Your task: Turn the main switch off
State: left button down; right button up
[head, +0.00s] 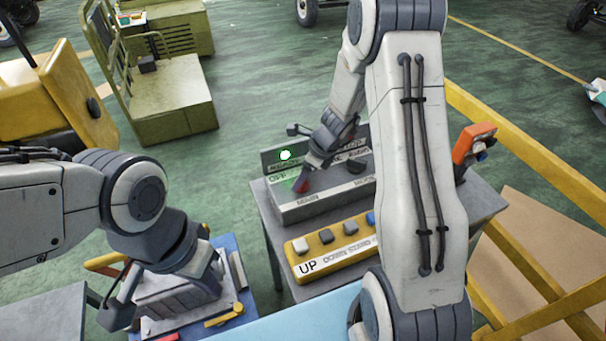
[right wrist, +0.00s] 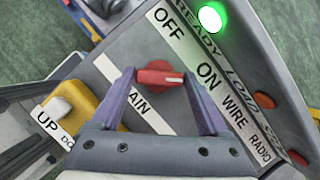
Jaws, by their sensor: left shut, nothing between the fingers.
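The grey switch console (head: 320,200) stands on a grey table in the head view. Its red main switch knob (right wrist: 160,77) shows in the right wrist view above the MAIN label. The knob's white mark points right, towards ON; OFF is printed higher up. A green READY lamp (right wrist: 210,18) is lit; it also shows in the head view (head: 285,155). My right gripper (right wrist: 159,75) is open, with one purple finger on each side of the knob; contact is unclear. My left gripper (head: 190,280) is shut and empty, low at the left over a blue surface; its fingertips are hard to see.
A yellow button box (head: 330,247) marked UP sits in front of the console. An orange pendant (head: 473,145) stands at the table's right. Yellow rails (head: 545,160) lie further right. A blue tray with tools (head: 235,315) lies under my left gripper. A green seat frame stands behind.

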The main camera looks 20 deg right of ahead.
jog(key=c, duration=0.8)
jog(key=shift+o, duration=0.2)
jog(key=shift+n, duration=0.4)
jog(key=n, duration=0.1)
jog(key=n+g+p, duration=0.1)
jog(key=shift+w+d+r+n+y+p, duration=0.1)
jog(key=shift+w+n+y+p, duration=0.05)
jog(key=shift+n+y+p, duration=0.2)
jog(key=n+g, duration=0.1)
jog(key=n, duration=0.2)
jog(key=shift+w+n+y+p, duration=0.1)
jog(key=shift+n+y+p, duration=0.15)
jog(key=shift+n+p, duration=0.15)
jog(key=n+g, duration=0.2)
jog(key=n, duration=0.2)
jog(key=shift+w+n, duration=0.1)
jog(key=shift+n, duration=0.15)
jog(key=n+g, duration=0.1)
jog(key=n, duration=0.2)
jog(key=n+g+h, duration=0.1)
jog(key=n, duration=0.2)
jog(key=shift+w+b, duration=0.15)
jog(key=shift+b, duration=0.25)
jog(key=o, duration=1.3)
